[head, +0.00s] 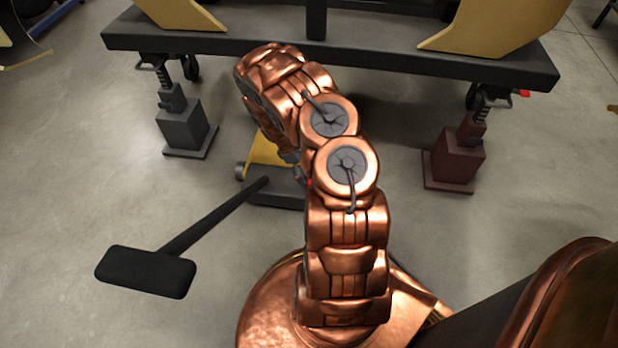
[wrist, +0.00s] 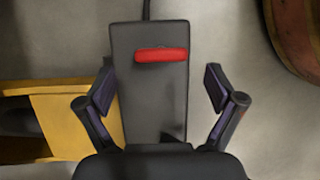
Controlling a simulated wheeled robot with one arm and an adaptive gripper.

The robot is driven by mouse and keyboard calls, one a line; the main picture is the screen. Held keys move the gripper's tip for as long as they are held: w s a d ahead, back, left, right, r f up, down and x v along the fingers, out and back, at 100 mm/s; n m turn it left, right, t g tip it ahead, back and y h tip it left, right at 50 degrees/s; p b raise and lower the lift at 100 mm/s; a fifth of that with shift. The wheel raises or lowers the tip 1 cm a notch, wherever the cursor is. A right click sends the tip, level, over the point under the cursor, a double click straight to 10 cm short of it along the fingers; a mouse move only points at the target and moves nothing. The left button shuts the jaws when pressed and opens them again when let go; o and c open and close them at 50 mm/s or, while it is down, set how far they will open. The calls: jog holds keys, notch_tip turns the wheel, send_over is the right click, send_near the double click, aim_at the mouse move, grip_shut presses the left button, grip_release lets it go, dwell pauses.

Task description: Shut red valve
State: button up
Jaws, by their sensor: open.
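The red valve handle (wrist: 162,55) is a short rounded bar. It lies crosswise near the top of a dark grey box-like body (wrist: 140,100) in the wrist view. My gripper (wrist: 158,85) is open, with one finger on each side of the dark body. The red handle lies ahead of the fingertips, between their lines, and nothing is held. Whether the fingers touch the body cannot be told. In the head view my copper arm hides most of the gripper and the valve; only a tiny red spot shows beside the arm.
A yellow part (wrist: 75,115) lies left of the dark body. In the head view a black T-shaped handle (head: 145,272) slants from the low dark unit (head: 275,190). A dark beam (head: 330,55) on jack stands crosses behind.

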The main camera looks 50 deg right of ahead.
jog(key=shift+b+x, duration=0.45)
jog(key=shift+x, duration=1.55)
jog(key=c, duration=1.1)
jog(key=shift+c, duration=0.2)
